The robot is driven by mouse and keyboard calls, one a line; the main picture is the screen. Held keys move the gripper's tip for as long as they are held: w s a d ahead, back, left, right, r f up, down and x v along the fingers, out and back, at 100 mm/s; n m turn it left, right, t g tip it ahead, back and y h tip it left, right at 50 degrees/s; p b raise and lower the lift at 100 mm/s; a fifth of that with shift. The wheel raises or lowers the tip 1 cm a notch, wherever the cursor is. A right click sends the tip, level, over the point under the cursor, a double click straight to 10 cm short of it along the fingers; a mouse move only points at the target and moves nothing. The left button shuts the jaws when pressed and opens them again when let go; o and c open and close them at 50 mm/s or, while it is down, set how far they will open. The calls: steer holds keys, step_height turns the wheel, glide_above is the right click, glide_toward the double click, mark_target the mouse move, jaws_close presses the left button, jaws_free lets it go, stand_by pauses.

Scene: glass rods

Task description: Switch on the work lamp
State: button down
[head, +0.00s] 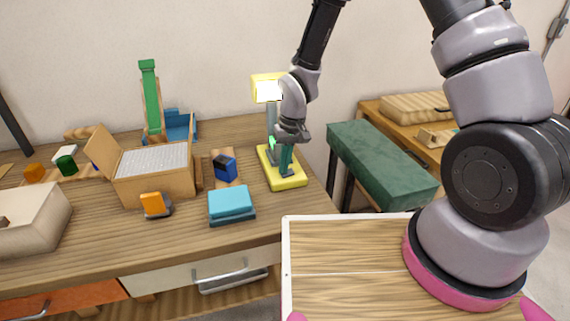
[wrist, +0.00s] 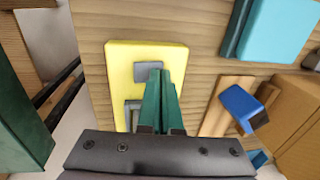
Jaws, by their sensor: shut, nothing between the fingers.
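The work lamp has a yellow base (head: 289,182) at the right end of the wooden table, a grey post and a yellow head (head: 258,80). The head's front panel is bright pale yellow and looks lit. The base also shows in the wrist view (wrist: 121,66), with a grey square button (wrist: 142,71) on it. My gripper (head: 285,172) points down over the base, its green fingers shut together and empty. In the wrist view the fingertips (wrist: 165,72) are beside the button and partly cover it; I cannot tell whether they touch it.
A teal block (head: 231,202) and a blue block (head: 224,167) lie left of the lamp. An open cardboard box (head: 155,181) stands further left. A dark green bench (head: 382,163) stands to the right, beyond a gap.

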steer(key=shift+d+f, duration=0.1)
steer(key=shift+d, duration=0.05)
steer(key=shift+w+d, duration=0.2)
steer(key=shift+d, duration=0.45)
steer(key=shift+r, duration=0.25)
steer(key=shift+w+r, duration=0.1)
steer(key=shift+r, duration=0.25)
step_height(320, 180, up, 13)
steer(key=d, duration=0.2)
steer(key=shift+w, duration=0.2)
